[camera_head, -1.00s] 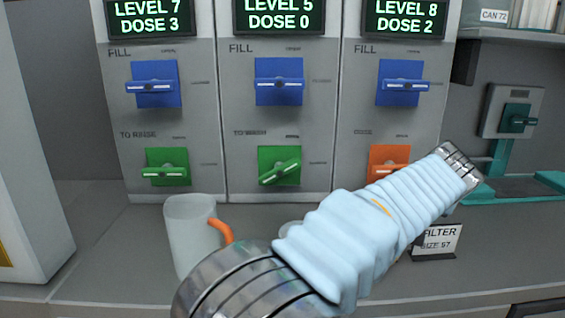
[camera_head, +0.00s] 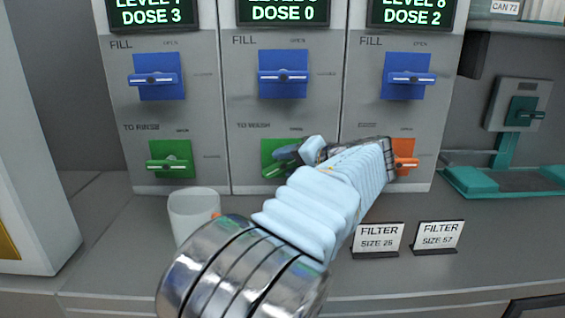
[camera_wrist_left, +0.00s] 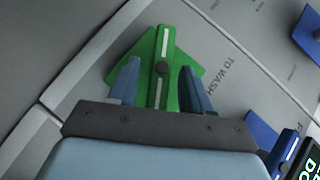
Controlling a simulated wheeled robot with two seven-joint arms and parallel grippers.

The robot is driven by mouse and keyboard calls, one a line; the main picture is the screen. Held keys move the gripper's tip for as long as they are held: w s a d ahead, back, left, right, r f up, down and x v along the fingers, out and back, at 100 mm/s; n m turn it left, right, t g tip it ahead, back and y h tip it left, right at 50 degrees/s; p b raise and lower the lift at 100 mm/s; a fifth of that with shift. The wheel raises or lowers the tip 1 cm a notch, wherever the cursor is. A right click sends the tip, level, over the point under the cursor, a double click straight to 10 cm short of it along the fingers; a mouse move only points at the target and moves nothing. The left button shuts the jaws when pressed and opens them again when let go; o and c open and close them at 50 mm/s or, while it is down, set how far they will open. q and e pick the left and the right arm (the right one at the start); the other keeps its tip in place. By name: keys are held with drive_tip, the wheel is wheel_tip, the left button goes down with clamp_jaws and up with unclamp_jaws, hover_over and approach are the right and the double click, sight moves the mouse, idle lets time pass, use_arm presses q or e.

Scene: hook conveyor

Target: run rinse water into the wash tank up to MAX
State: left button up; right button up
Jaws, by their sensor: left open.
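The middle panel's green TO WASH valve (camera_head: 271,158) has a bar handle that looks tilted, partly hidden by my left gripper (camera_head: 290,152). In the left wrist view the green handle (camera_wrist_left: 164,65) stands between the two open fingers of the left gripper (camera_wrist_left: 160,85), with a gap visible on each side. The blue FILL valve (camera_head: 283,80) above it has its handle level. The middle display (camera_head: 283,12) shows DOSE 0; its level line is cut off at the top. The wash tank and its MAX mark cannot be made out. My right gripper is not in view.
Similar panels stand on both sides, with a green TO RINSE valve (camera_head: 171,160) at left and an orange valve (camera_head: 404,156) at right. A white jug (camera_head: 192,212) stands on the counter below. Two FILTER signs (camera_head: 378,238) stand at right front.

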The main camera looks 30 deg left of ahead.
sight(283, 166)
use_arm(q)
drive_tip(key=shift+x, duration=1.4)
clamp_jaws()
drive_tip(key=m+y+b, duration=0.2)
drive_tip(key=y+b, duration=0.1)
drive_tip(key=shift+f, duration=0.35)
drive_tip(key=shift+r+m+y, duration=0.3)
drive_tip(key=shift+m+y, duration=0.1)
drive_tip(key=shift+m, duration=0.3)
unclamp_jaws()
drive_tip(key=shift+d, duration=0.1)
drive_tip(key=v, duration=0.7)
drive_tip(key=shift+d+b, duration=0.2)
drive_tip(key=shift+b, duration=0.1)
